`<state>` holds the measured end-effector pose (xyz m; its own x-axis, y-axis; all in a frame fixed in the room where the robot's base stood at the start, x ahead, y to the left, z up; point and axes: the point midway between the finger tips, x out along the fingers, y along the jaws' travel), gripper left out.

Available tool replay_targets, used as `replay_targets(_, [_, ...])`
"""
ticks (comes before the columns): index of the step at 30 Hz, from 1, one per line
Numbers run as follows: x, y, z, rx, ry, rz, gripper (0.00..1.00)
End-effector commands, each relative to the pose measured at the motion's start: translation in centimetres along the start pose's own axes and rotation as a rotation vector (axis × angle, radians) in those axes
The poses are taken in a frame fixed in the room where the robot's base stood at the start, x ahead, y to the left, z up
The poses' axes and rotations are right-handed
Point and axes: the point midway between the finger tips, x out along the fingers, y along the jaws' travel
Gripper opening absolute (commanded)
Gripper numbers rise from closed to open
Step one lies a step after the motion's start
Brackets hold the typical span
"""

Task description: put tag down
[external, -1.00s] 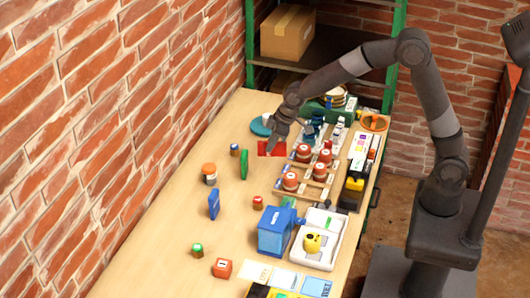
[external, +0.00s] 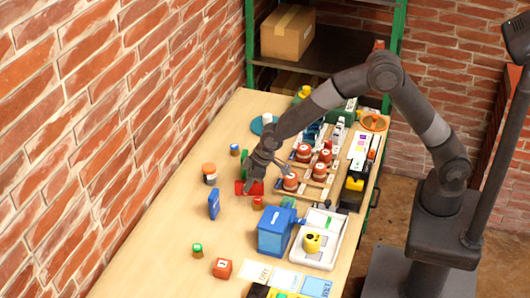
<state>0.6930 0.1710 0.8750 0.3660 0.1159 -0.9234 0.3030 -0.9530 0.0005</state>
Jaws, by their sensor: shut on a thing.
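My gripper (external: 255,178) is over the middle of the table, pointing down, shut on a red tag (external: 243,188). The tag is a small red piece at the fingertips, partly covered by the fingers. It is low over the wooden table (external: 170,235); I cannot tell whether it touches the top. A small red-topped jar (external: 258,202) stands just in front of it. A green upright piece (external: 244,160) is just behind my gripper, partly hidden by it.
A blue upright piece (external: 214,204) and an orange-capped jar (external: 209,173) stand to the left. A rack with red-orange pots (external: 291,182) is close on the right. A blue bin (external: 275,231) stands in front. The table's left front is mostly clear.

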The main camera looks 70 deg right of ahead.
Motion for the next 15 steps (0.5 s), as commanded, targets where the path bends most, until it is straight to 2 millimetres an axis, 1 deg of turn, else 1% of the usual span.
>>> replay_targets(1, [0.9, 0.0, 0.5, 0.001, -0.005, -0.001, 0.0])
replay_targets(3, [1.6, 0.0, 0.7, 0.001, -0.002, 0.0, 0.0])
replay_targets(14, [2.0, 0.0, 0.9, 0.0, -0.002, 0.0, 0.0])
replay_targets(15, [2.0, 0.0, 0.9, 0.0, -0.002, 0.0, 0.15])
